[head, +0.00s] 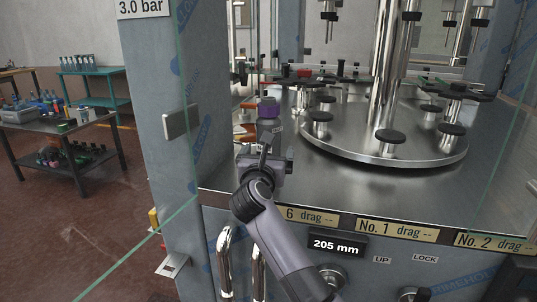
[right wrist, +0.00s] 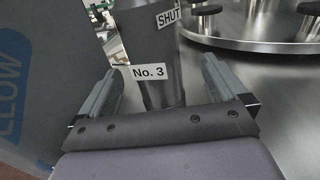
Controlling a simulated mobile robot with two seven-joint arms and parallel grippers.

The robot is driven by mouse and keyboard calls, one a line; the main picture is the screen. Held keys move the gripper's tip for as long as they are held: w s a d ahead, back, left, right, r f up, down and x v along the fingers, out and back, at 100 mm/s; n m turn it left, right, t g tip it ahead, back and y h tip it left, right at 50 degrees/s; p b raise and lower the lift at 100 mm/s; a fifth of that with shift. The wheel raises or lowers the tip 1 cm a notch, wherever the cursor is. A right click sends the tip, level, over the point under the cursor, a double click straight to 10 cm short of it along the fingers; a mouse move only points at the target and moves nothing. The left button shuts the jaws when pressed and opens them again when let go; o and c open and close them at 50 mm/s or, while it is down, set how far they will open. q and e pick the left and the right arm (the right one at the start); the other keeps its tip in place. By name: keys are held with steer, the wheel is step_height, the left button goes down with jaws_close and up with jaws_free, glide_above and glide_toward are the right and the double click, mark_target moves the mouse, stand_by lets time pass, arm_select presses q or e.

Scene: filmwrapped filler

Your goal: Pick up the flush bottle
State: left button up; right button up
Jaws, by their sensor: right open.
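A grey bottle-like body (head: 268,130) with a purple cap (head: 268,106) stands upright on the steel deck; I take it for the flush bottle. My right gripper (head: 264,150) is just in front of it, partly covering its lower part. In the right wrist view, my open right gripper (right wrist: 158,90) has a finger on each side of a dark grey cylinder (right wrist: 152,50), which looks like the same body. Its top is out of that view. Whether the fingers touch it I cannot tell. My left gripper is not in view.
A round steel turntable (head: 350,160) with black-topped posts stands to the right on the steel deck (head: 330,185). A blue-grey upright panel (head: 160,110) is close on the left. "No. 3" (right wrist: 148,72) and "SHUT" (right wrist: 169,16) labels show. Benches with bottles (head: 62,128) stand far left.

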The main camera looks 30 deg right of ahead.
steer(key=shift+p+x, duration=0.35)
steer(key=shift+x, duration=2.8)
steer(key=shift+w+a+f, duration=0.15)
steer(key=shift+w+a, duration=0.05)
steer(key=c, duration=1.6)
steer(key=shift+r, duration=0.2)
